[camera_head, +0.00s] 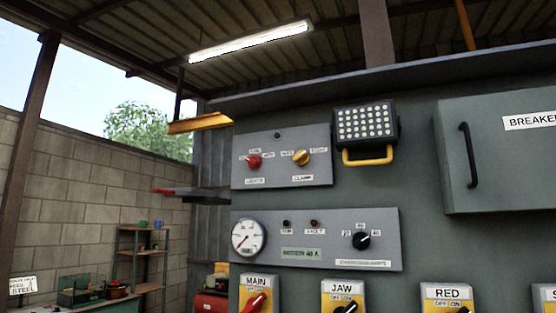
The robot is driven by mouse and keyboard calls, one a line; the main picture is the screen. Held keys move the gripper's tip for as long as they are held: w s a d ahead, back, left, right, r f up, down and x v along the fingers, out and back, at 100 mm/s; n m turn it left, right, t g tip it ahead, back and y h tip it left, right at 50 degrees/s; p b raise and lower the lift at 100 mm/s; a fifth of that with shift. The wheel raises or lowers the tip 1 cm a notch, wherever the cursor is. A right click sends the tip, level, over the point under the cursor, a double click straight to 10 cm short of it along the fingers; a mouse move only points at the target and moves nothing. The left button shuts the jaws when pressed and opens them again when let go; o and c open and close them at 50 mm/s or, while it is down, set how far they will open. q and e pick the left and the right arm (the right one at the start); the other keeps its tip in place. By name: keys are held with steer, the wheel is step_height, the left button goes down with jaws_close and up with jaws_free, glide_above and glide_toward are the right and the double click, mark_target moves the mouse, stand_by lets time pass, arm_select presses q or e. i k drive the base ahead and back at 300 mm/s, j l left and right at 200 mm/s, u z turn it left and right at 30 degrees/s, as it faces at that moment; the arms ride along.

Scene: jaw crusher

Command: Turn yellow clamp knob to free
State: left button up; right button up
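The yellow clamp knob (301,157) sits on the upper grey control plate (282,172), right of a red knob (254,162). A small label reading CLAMP (303,177) is below it, and small position labels lie to its upper left and right. The print on these is too small to read surely, and I cannot tell exactly which way the knob points. Nothing touches the knob. Neither of my grippers shows in this view.
A lamp with a yellow handle (367,156) juts out right of the plate. A lower panel holds a gauge (248,237) and a black knob (361,240). Yellow switch plates line the bottom. A breaker door (495,155) is at right. Shelves (142,255) stand far left.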

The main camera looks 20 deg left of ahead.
mark_target(301, 158)
steer(key=i+l+u, duration=0.4)
steer(key=i+l, duration=0.4)
